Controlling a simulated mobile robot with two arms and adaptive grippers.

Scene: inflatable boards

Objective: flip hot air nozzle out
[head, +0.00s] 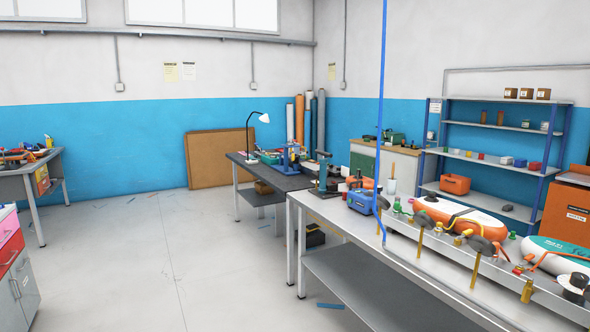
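I cannot clearly make out a hot air nozzle at this distance. Neither of my grippers is in view.
A long grey table (357,231) runs along the right with inflatable boards, including an orange-white one (462,216). A blue hose (382,80) hangs over it. A drawer cabinet (18,284) stands at left. The floor (170,260) between is mostly open.

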